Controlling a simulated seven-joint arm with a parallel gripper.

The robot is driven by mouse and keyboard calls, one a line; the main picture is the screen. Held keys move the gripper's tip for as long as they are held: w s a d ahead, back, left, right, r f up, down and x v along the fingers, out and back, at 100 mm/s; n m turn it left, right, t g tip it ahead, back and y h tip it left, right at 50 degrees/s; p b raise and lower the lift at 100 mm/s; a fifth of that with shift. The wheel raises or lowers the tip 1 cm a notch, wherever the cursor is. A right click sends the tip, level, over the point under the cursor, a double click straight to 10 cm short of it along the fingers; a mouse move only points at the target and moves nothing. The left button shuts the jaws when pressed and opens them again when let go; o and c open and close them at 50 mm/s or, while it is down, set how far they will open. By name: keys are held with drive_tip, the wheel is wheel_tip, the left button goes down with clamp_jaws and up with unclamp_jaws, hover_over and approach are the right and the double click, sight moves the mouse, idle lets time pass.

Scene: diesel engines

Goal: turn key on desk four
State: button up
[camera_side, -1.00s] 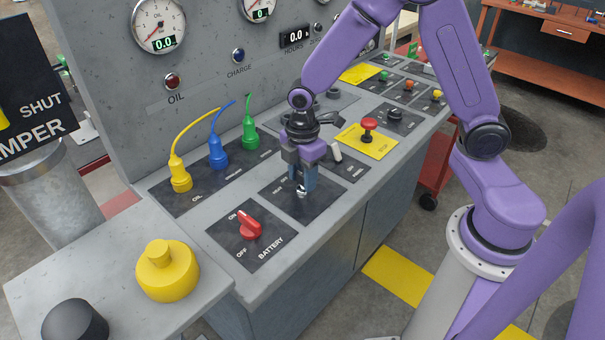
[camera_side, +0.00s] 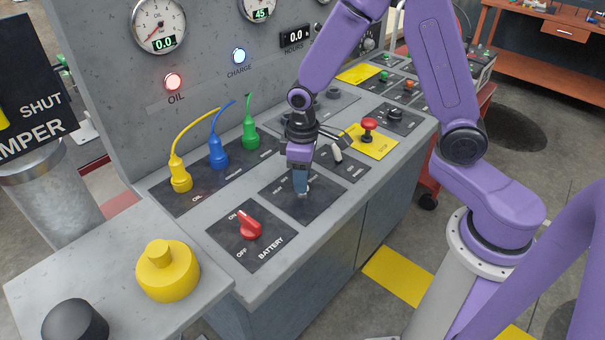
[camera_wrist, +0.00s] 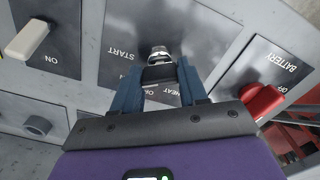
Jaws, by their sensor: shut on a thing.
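The key (camera_wrist: 160,58) is a small metal piece on a black plate (camera_wrist: 121,52) lettered START and HEAT. In the side view the plate (camera_side: 325,205) lies behind the red battery switch, and the key is mostly hidden by the fingers. My gripper (camera_side: 302,188) points down and is shut on the key. In the wrist view the blue fingers of my gripper (camera_wrist: 160,88) stand on either side of the key's dark body.
The red battery switch (camera_side: 250,226) is close by, nearer the camera. A white toggle (camera_side: 337,153) and a red stop knob (camera_side: 369,130) stand beyond the plate. Yellow, blue and green plugs (camera_side: 180,178) with cables stand to the left. The oil lamp (camera_side: 174,81) and charge lamp (camera_side: 239,56) are lit.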

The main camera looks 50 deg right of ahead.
drive_tip(key=shift+m, duration=1.6)
drive_tip(key=o, duration=1.1)
drive_tip(key=shift+c, duration=0.2)
wheel_tip(320, 180, up, 18)
drive_tip(key=shift+f, duration=0.25)
drive_tip(key=s+d+f+n, duration=0.1)
drive_tip(key=s+f+n, duration=0.1)
drive_tip(key=s, duration=0.5)
drive_tip(key=s+f+n, duration=0.2)
drive_tip(key=s+n, duration=0.2)
drive_tip(key=s, duration=0.4)
drive_tip(key=s+d+f+n, duration=0.1)
drive_tip(key=s+n, duration=0.2)
drive_tip(key=s, duration=0.4)
drive_tip(key=shift+s+d+f+n, duration=0.3)
drive_tip(key=shift+s+d+f, duration=0.05)
drive_tip(key=shift+f, duration=0.05)
